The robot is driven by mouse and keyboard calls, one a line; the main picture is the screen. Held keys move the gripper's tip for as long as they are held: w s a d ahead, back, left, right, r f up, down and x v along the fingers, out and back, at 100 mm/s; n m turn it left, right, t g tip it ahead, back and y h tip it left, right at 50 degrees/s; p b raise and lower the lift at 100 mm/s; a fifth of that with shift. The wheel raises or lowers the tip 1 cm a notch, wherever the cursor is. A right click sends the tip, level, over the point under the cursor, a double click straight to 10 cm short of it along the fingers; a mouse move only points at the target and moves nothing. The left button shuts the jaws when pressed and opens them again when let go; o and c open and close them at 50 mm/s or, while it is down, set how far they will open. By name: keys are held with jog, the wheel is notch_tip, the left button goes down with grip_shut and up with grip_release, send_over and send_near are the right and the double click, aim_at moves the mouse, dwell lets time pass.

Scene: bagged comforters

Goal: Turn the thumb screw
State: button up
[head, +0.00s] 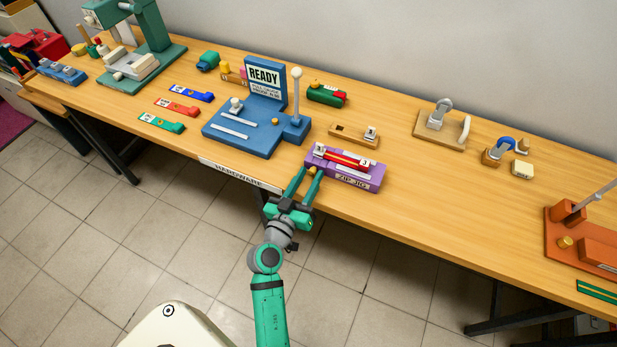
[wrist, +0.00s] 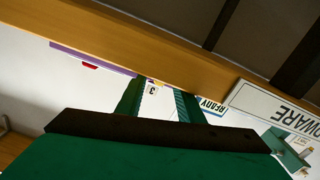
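The purple zip jig (head: 345,171) sits at the front edge of the wooden table, with a red strip and a white clamp on top. A small yellow knob (head: 312,170), which looks like the thumb screw, is at its left front end. My gripper (head: 310,172) reaches up to that end from the front, its two green fingers apart on either side of the knob. In the wrist view the open fingers (wrist: 158,98) point at the table edge, with a bit of yellow and a purple strip (wrist: 93,58) beyond; the knob's contact with the fingers cannot be made out.
A blue stand with a READY screen (head: 264,75) and an upright lever is behind left. Colored strips (head: 178,108) lie farther left. A wooden block with a clip (head: 354,134) is just behind the jig. The table (head: 420,205) is clear to the jig's right.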

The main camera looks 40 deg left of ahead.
jog(key=v, duration=1.1)
jog(key=shift+a, duration=0.1)
jog(key=w+m, duration=0.1)
jog(key=w, duration=0.2)
jog(key=w+a+m, duration=0.1)
jog(key=w+m, duration=0.1)
jog(key=w, duration=0.2)
jog(key=w+a+m, duration=0.1)
jog(key=w, duration=0.2)
jog(key=shift+w+a, duration=0.25)
jog(key=shift+w, duration=0.05)
dwell(0.3)
grip_shut()
